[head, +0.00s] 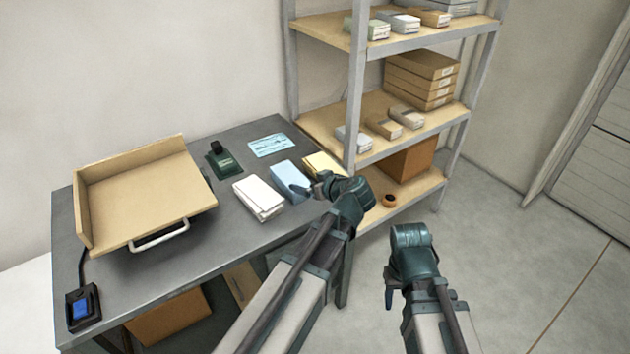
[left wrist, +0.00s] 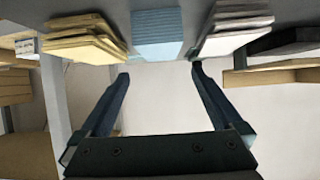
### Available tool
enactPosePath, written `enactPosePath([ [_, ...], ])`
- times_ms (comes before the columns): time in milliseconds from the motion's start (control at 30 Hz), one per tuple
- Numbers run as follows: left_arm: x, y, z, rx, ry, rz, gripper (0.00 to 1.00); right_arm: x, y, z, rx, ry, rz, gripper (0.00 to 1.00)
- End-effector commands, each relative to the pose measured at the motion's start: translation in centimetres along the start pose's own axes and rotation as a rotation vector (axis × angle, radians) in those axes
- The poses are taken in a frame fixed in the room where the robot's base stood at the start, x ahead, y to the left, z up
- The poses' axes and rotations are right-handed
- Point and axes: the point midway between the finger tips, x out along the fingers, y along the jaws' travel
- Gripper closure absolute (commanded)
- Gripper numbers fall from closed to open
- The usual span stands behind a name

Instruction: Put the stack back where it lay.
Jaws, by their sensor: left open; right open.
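Three paper stacks lie side by side near the table's right end: a white stack (head: 259,198), a light blue stack (head: 287,176) and a yellow stack (head: 323,164). In the left wrist view the blue stack (left wrist: 157,35) lies between the yellow stack (left wrist: 85,42) and the white stack (left wrist: 232,35). My left gripper (head: 306,189) is open at the blue stack's front right side. In the left wrist view its fingertips (left wrist: 160,74) are empty, with the blue stack beyond them. My right gripper (head: 389,293) is open and empty, over the floor right of the table.
A cardboard-coloured tray with a handle (head: 150,197) takes up the table's left part. A dark green stamp-like device (head: 222,160) and a pale blue printed sheet (head: 268,146) lie behind the stacks. A shelf rack (head: 357,90) with boxes stands close behind the table's right end.

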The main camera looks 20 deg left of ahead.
Motion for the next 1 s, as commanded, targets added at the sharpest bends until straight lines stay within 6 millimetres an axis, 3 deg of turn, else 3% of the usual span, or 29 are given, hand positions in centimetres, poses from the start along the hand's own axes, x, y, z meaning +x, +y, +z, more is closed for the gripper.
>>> enactPosePath([
  [133, -0.1, -0.2, 0.3, 0.013, -0.011, -0.001, 0.00, 0.0, 0.0, 0.0, 0.000, 0.000, 0.000, 0.50],
  [233, -1.1, -0.7, 2.4, 0.093, -0.086, -0.005, 0.00, 0.0, 0.0, 0.0, 0.000, 0.000, 0.000, 0.50],
  [367, -4.0, -2.2, 8.2, 0.336, -0.304, 0.024, 0.00, 0.0, 0.0, 0.0, 0.000, 0.000, 0.000, 0.50],
  [500, -8.8, -3.8, 14.8, 0.659, -0.569, 0.147, 0.00, 0.0, 0.0, 0.0, 0.000, 0.000, 0.000, 0.50],
  [700, -15.3, -5.5, 20.8, 1.017, -0.827, 0.401, 0.00, 0.0, 0.0, 0.0, 0.000, 0.000, 0.000, 0.50],
  [833, -17.6, -6.1, 22.4, 1.135, -0.900, 0.513, 0.00, 0.0, 0.0, 0.0, 0.000, 0.000, 0.000, 0.50],
  [1000, -18.4, -6.3, 22.9, 1.174, -0.922, 0.553, 0.00, 0.0, 0.0, 0.0, 0.000, 0.000, 0.000, 0.50],
])
